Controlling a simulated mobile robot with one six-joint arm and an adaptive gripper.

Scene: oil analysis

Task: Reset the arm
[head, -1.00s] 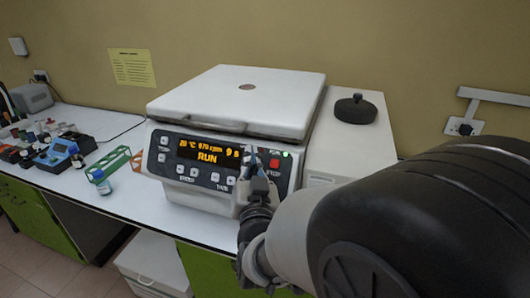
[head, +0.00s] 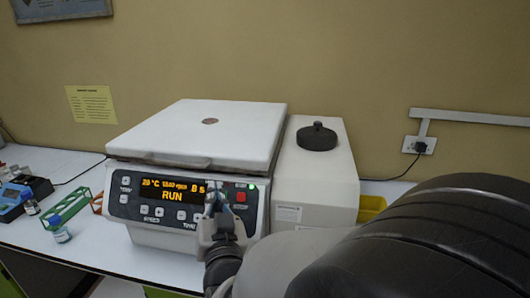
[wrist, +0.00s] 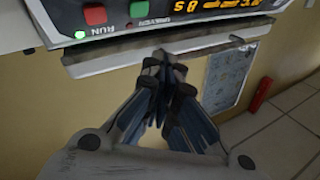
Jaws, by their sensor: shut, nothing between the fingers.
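My gripper (head: 217,198) is shut and empty, in front of the right part of the centrifuge's control panel. In the wrist view my gripper (wrist: 165,75) has its fingertips together just off the panel's lower edge. The centrifuge (head: 155,225) is white with its lid (head: 200,132) closed. Its display (head: 172,190) reads RUN and 8 s, and a green light glows beside the red button (head: 241,196). The wrist view also shows the red button (wrist: 95,15) and a green button. My forearm fills the lower right of the head view.
A white housing (head: 325,175) with a black knob (head: 316,137) stands right of the centrifuge. A green rack (head: 68,208) and a small blue-labelled bottle (head: 61,233) stand on the bench to the left. A yellow bin (head: 371,207) shows behind my arm.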

